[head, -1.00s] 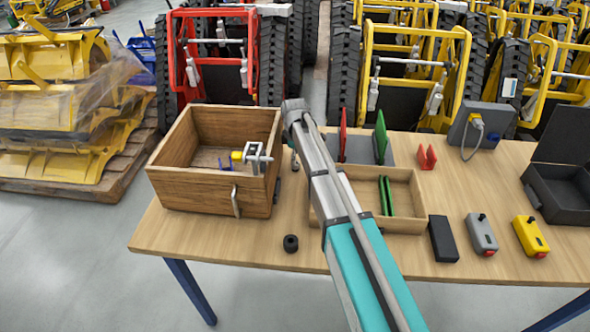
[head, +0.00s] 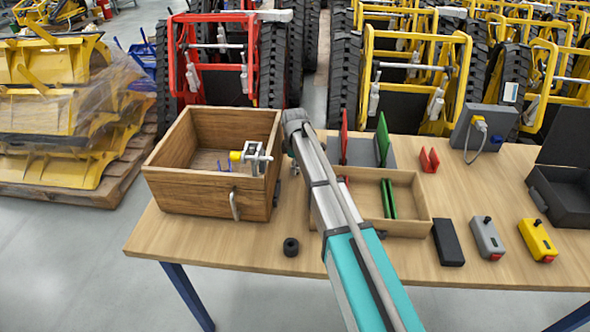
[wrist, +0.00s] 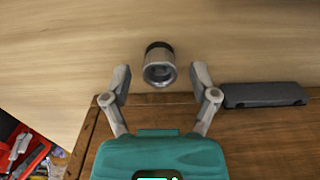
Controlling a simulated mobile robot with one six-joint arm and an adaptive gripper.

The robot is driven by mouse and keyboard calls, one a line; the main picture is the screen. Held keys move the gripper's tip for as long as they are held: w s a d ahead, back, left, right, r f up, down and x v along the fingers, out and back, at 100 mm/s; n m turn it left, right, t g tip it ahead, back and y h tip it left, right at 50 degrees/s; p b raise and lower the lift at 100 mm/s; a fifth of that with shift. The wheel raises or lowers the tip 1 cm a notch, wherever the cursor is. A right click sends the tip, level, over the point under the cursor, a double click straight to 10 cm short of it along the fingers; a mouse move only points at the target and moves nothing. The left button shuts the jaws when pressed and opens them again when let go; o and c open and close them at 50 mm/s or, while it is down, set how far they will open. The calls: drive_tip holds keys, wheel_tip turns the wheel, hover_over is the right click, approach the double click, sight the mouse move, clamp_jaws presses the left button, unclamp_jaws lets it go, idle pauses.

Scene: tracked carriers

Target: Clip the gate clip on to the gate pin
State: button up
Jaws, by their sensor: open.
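In the wrist view my gripper (wrist: 160,71) is open, with one finger on each side of a small round grey metal piece (wrist: 159,71) with a dark top edge. The fingers look apart from it. In the head view my arm covers most of this spot, just right of the wooden crate (head: 205,197). A grey metal handle-like piece (head: 235,204) hangs on the crate's front. I cannot tell which pieces are the gate clip and gate pin.
A dark bar (wrist: 265,95) lies beside the crate wall. A black ring (head: 291,247) is on the table front. A shallow wooden tray (head: 412,226) holds green strips. A black block (head: 447,242), grey box (head: 486,239) and yellow box (head: 538,240) stand to the right.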

drive_tip(key=c, duration=0.9)
drive_tip(key=shift+r, duration=0.1)
wheel_tip(320, 180, up, 3)
drive_tip(key=p, duration=0.3)
drive_tip(key=s+r+p, duration=0.9)
drive_tip(key=s+p, duration=0.1)
drive_tip(key=s, duration=0.4)
drive_tip(key=shift+a+r, duration=0.2)
drive_tip(key=shift+r, duration=0.2)
